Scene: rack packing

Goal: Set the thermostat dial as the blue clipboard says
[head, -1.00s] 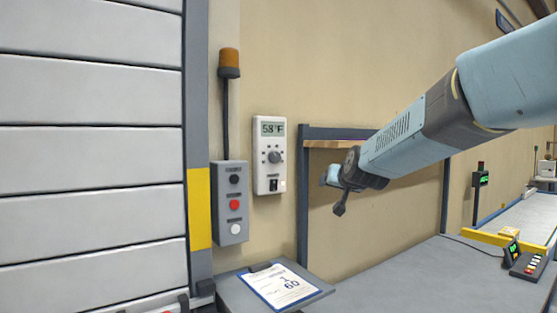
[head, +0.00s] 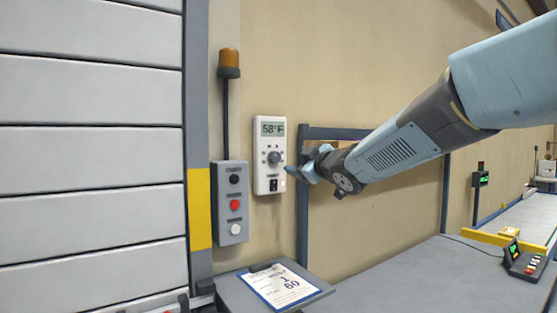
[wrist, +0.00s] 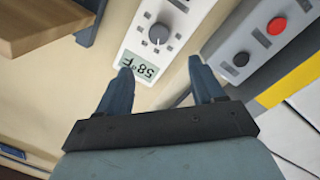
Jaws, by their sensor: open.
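The white thermostat (head: 270,182) hangs on the tan wall, and its display reads 58°F. Its round grey dial (head: 274,157) sits below the display; the dial also shows in the wrist view (wrist: 159,34), where the thermostat appears upside down. The blue clipboard (head: 248,288) lies on a grey shelf; its paper reads 1 and 60, and the smaller print is too small to read. My gripper (head: 289,171) is just right of the thermostat in the head view. In the wrist view my gripper (wrist: 160,66) is open and empty, its fingers short of the dial.
A grey button box (head: 230,240) with black, red and white buttons is left of the thermostat, under an orange beacon (head: 229,63). A grey frame (head: 303,225) stands to the right. A grey bench (head: 420,285) lies below my arm.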

